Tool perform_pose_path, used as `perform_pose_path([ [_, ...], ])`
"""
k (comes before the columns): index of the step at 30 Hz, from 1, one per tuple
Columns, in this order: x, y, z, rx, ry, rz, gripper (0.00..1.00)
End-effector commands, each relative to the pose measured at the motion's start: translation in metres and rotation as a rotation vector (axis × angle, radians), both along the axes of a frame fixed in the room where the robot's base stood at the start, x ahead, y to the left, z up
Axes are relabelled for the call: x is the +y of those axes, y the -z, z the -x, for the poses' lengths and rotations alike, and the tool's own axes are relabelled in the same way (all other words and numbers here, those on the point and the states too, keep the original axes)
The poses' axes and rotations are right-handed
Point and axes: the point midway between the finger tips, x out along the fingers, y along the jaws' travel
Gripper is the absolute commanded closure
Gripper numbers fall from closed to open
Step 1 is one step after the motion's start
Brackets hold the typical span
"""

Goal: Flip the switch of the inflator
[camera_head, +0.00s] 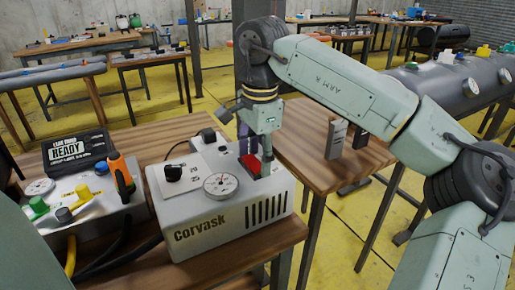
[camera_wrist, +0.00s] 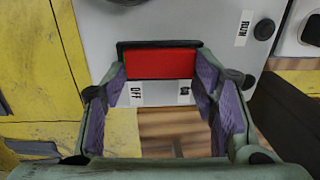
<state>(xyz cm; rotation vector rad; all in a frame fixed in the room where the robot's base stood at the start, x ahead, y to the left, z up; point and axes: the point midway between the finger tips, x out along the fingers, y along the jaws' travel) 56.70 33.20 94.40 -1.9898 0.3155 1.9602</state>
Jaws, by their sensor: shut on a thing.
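The inflator (camera_head: 185,235) is a light grey box marked "Corvask" on the wooden table, with a round gauge and a black knob on top. Its red switch (camera_head: 250,162) is at the top right of the box. In the wrist view the red switch (camera_wrist: 160,64) sits in a black frame, with an "OFF" label and a second, partly unreadable label just below. My gripper (camera_head: 254,152) points down over the switch. In the wrist view its purple-padded fingers (camera_wrist: 162,75) are on either side of the red switch, shut on it.
Left of the inflator stands a grey control box (camera_head: 95,205) with coloured knobs, a "READY" display (camera_head: 75,152) and an orange-handled tool (camera_head: 122,177). Black hoses run between them. Grey upright blocks (camera_head: 336,138) stand on the table to the right.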

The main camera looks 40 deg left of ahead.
Motion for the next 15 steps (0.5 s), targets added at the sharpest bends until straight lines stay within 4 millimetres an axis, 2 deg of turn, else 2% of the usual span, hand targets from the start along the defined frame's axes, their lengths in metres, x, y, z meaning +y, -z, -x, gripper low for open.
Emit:
perform_pose_path([
  [1,0.0005,-0.0048,-0.0001,0.009,0.0,0.018,0.75],
  [10,0.0005,0.0,-0.0004,0.012,0.0,0.03,0.75],
  [11,0.0005,0.0,-0.0004,0.011,0.0,0.03,0.46],
  [15,0.0004,0.0,-0.0005,0.011,0.0,0.03,0.37],
])
